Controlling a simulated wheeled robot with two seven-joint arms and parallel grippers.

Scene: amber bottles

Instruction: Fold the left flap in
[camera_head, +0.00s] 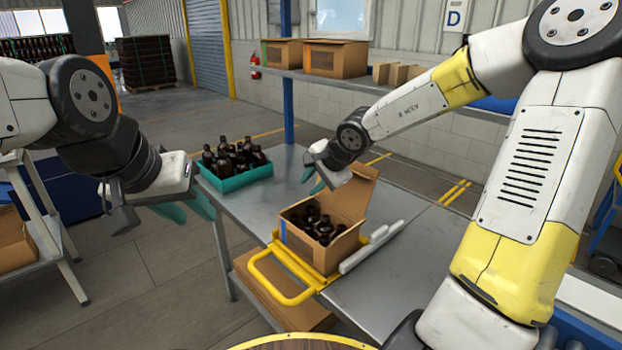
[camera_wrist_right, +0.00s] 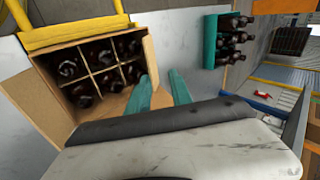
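An open cardboard box (camera_head: 312,252) stands on the table with dark amber bottles (camera_head: 316,224) inside. A tall flap (camera_head: 354,194) stands up at its back right. The right wrist view shows bottles in divided cells, a large flap (camera_wrist_right: 35,98) at the picture's left and a narrow one (camera_wrist_right: 149,62) at its right. Which is the left flap I cannot tell. My right gripper (camera_head: 314,180) is open above the box's far side; in the right wrist view its teal fingers (camera_wrist_right: 160,92) are apart, near the narrow flap. My left gripper (camera_head: 187,209) is open and empty, left of the table.
A teal crate of bottles (camera_head: 236,180) stands at the table's back left. A yellow frame (camera_head: 278,282) sits by the box's front left, and pale rails (camera_head: 372,245) lie to its right. A shelf with cardboard boxes (camera_head: 336,58) is behind. The table's right part is clear.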

